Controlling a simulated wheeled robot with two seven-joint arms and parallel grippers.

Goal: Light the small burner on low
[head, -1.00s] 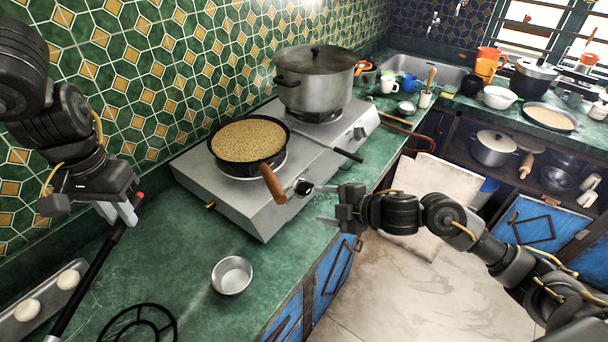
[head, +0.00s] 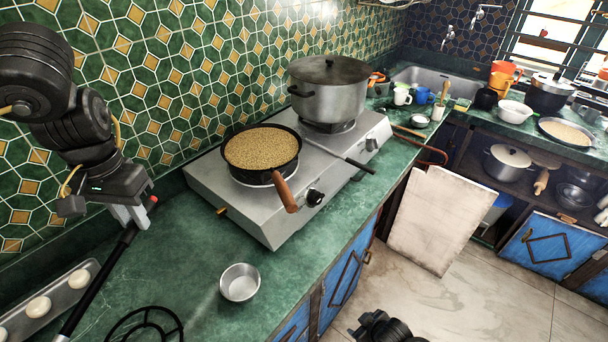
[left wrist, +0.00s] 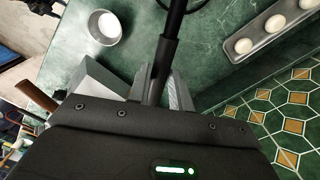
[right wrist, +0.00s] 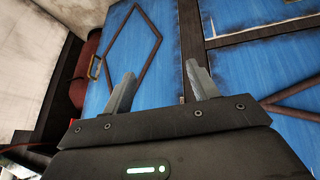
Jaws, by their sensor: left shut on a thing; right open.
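The steel gas hotplate (head: 240,222) stands on the green counter. A pan of grain (head: 262,150) with a wooden handle covers its near burner, and a lidded pot (head: 330,92) covers the far one. I cannot tell which burner is smaller, and no flame shows. The near knob (head: 315,197) and far knob (head: 372,144) are on the front face. My left gripper (head: 136,216) is shut on a long black lighter (head: 100,275) with a red tip, left of the hotplate. It also shows in the left wrist view (left wrist: 160,85). My right gripper (right wrist: 160,76) is open and empty before blue cabinet doors.
A small metal bowl (head: 239,283), a black ring stand (head: 145,325) and a tray with pale round pieces (head: 45,305) are on the near counter. A pale board (head: 435,220) leans against the cabinets. Counter between bowl and hotplate is clear.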

